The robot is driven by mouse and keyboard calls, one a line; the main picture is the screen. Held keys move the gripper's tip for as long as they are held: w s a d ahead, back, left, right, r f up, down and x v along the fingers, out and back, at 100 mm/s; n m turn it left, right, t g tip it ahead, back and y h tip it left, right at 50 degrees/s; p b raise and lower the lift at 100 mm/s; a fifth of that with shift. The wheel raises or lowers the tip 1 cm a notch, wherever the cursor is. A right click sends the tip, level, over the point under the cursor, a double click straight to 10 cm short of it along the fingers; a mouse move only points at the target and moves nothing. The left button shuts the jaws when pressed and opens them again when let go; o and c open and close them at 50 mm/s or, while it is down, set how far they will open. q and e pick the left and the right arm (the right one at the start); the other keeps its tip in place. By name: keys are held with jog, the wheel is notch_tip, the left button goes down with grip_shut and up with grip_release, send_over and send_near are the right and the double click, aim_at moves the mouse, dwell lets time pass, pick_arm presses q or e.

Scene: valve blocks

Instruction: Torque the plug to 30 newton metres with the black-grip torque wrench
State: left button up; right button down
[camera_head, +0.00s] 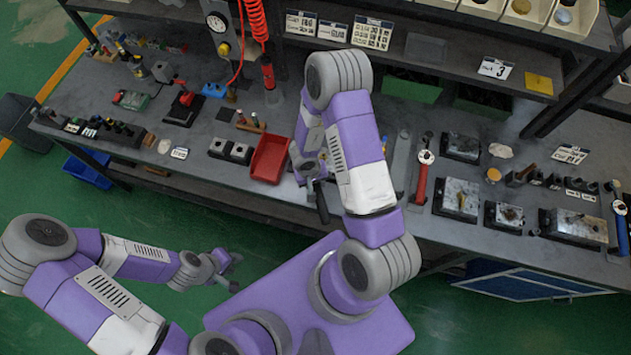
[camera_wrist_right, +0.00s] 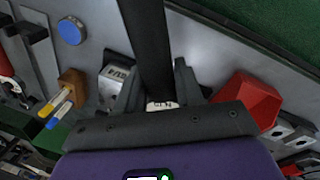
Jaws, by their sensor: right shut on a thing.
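My right gripper (camera_head: 314,178) is over the bench's front edge, right of the red bin. In the right wrist view, my right gripper (camera_wrist_right: 155,98) is shut on a black bar-like grip (camera_wrist_right: 147,45), which fits the black-grip torque wrench. A small white label with dark marks sits between the fingers; I cannot read it surely. In the head view the black grip (camera_head: 321,204) points down past the bench edge. The wrench's head is hidden. I cannot make out the plug. My left gripper (camera_head: 236,272) is over the floor in front of the bench, fingers apart and empty.
The red bin (camera_head: 270,158) stands beside my right gripper; it also shows in the wrist view (camera_wrist_right: 245,101). Metal blocks (camera_head: 455,198) and a red-handled tool (camera_head: 422,180) lie on the right part of the bench. A shelf (camera_head: 425,75) overhangs the back.

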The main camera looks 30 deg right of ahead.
jog(key=shift+f+b, duration=0.5)
jog(key=shift+f, duration=0.45)
jog(key=shift+w+a+r+m+p, duration=0.1)
jog(key=shift+w+a+m+p, duration=0.15)
jog(key=shift+p, duration=0.35)
jog(key=shift+w+a+m+p, duration=0.25)
jog(key=shift+a+m+p, duration=0.05)
jog(key=shift+a+m, duration=0.5)
jog(key=shift+w+a+m, duration=0.35)
jog(key=shift+a+m, duration=0.1)
jog(key=shift+a, duration=0.1)
jog(key=shift+w+a+m, duration=0.3)
jog(key=shift+a+m, duration=0.1)
jog(key=shift+a, duration=0.1)
jog(key=shift+w+a, duration=0.1)
jog(key=shift+w, duration=0.05)
